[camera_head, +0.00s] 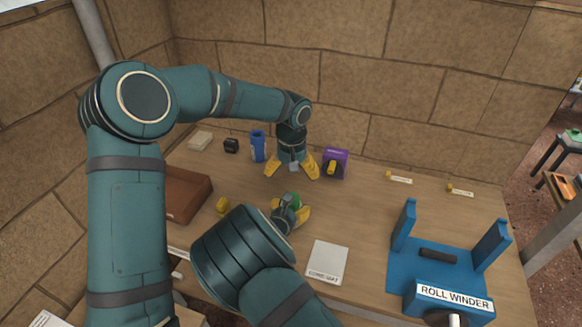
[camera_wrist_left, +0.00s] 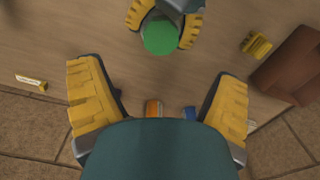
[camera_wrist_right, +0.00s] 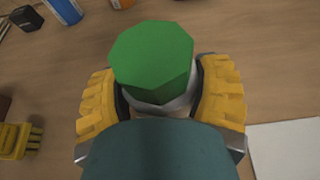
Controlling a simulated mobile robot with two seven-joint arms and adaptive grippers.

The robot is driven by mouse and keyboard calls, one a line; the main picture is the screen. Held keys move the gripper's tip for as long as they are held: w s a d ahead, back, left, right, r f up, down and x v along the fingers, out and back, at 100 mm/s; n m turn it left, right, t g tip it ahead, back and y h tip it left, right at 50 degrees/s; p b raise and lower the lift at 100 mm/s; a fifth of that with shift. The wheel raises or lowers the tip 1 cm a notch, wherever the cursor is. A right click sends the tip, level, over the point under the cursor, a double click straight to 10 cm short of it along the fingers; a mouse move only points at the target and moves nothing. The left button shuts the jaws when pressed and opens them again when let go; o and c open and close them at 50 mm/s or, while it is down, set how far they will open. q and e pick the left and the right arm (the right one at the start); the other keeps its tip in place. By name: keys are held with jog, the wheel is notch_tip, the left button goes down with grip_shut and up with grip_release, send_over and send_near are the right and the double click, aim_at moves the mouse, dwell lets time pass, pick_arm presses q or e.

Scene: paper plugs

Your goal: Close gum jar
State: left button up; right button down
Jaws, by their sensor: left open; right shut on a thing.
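My right gripper (camera_head: 290,214) is shut on the gum jar (camera_wrist_right: 160,104), a pale round body between its yellow fingers in the right wrist view. A green faceted lid (camera_wrist_right: 152,58) sits over the top of the jar; I cannot tell whether it is fully seated. The lid also shows in the head view (camera_head: 293,199) and the left wrist view (camera_wrist_left: 160,37). My left gripper (camera_head: 292,170) is open and empty, pointing down behind the jar, apart from it. The jar's lower part is hidden by the right gripper.
A blue cylinder (camera_head: 258,146) and a purple box (camera_head: 336,160) flank the left gripper. A brown tray (camera_head: 187,192) and a yellow piece (camera_head: 222,205) are at left. A white mat (camera_head: 327,260) lies front centre, a blue roll winder (camera_head: 440,268) at right.

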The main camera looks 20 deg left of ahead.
pick_arm(q)
jog(key=shift+a+r+n, duration=0.1)
jog(key=shift+r+n, duration=1.2)
jog(key=shift+f, duration=0.1)
notch_tip(320, 180, down, 12)
jog(key=shift+w+r, duration=0.1)
jog(key=c, duration=1.4)
jog(key=m, duration=0.9)
jog(key=shift+m, duration=0.4)
